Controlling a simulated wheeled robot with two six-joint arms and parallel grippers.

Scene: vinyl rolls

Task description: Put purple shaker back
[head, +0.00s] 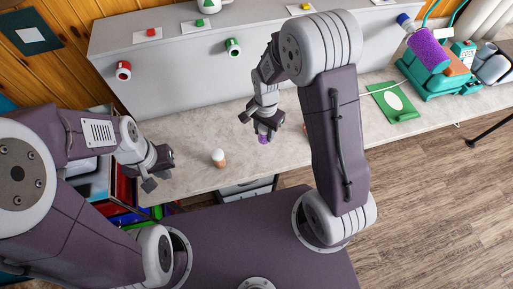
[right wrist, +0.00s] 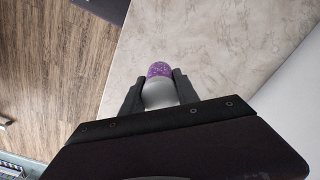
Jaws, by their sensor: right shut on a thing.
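A small shaker with a purple speckled end (right wrist: 159,70) and a pale body sits between the fingers of my right gripper (right wrist: 160,92) in the right wrist view. In the head view, the purple part (head: 263,139) shows just below my right gripper (head: 264,128), over the counter near its front edge. My right gripper is shut on it. Whether the shaker touches the counter I cannot tell. My left gripper (head: 154,176) hangs empty at the counter's left end, with its fingers apart.
A white and brown shaker (head: 218,158) stands on the pale counter (head: 190,180) between my grippers. A grey raised block (head: 180,75) behind carries red and green items. At the right are a green card (head: 393,103) and a teal machine with a purple roll (head: 428,50).

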